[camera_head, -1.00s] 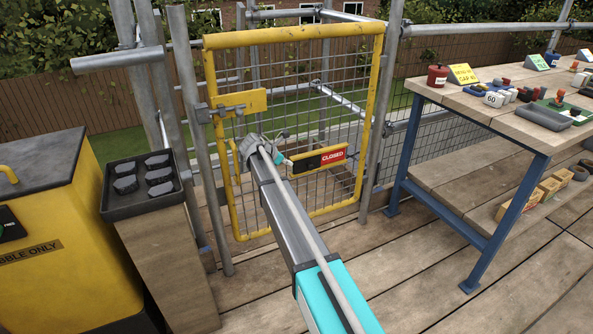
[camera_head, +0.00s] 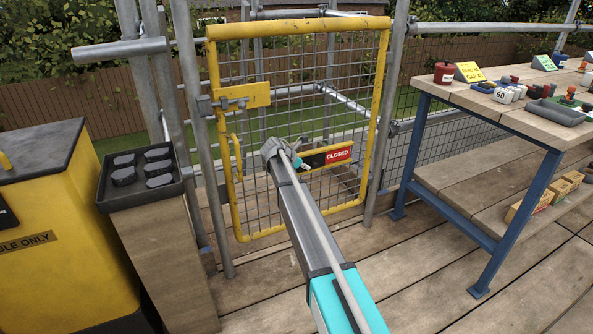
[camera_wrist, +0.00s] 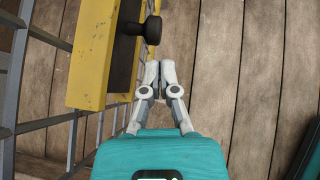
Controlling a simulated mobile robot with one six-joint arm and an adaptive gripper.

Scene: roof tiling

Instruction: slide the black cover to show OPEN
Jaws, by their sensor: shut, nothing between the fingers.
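The sign on the gate is a yellow holder (camera_head: 324,169) with a red CLOSED panel (camera_head: 338,155) showing at its right. The black cover (camera_head: 315,160) fills the part left of the red panel, partly hidden by my arm's end. In the wrist view the yellow holder (camera_wrist: 90,55) is at upper left, with the dark cover (camera_wrist: 124,62) in it and a black knob (camera_wrist: 150,30) sticking out. My gripper (camera_wrist: 158,68) is shut and empty. Its tips are just below the knob in that picture and look apart from it.
The sign hangs on a yellow mesh gate (camera_head: 299,27) with a latch plate (camera_head: 243,96) and handle. A workbench (camera_head: 500,115) with many items stands right. A black tray (camera_head: 145,190) on a wooden stand and a yellow bin (camera_head: 60,270) are left. Plank floor (camera_head: 430,260) is clear.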

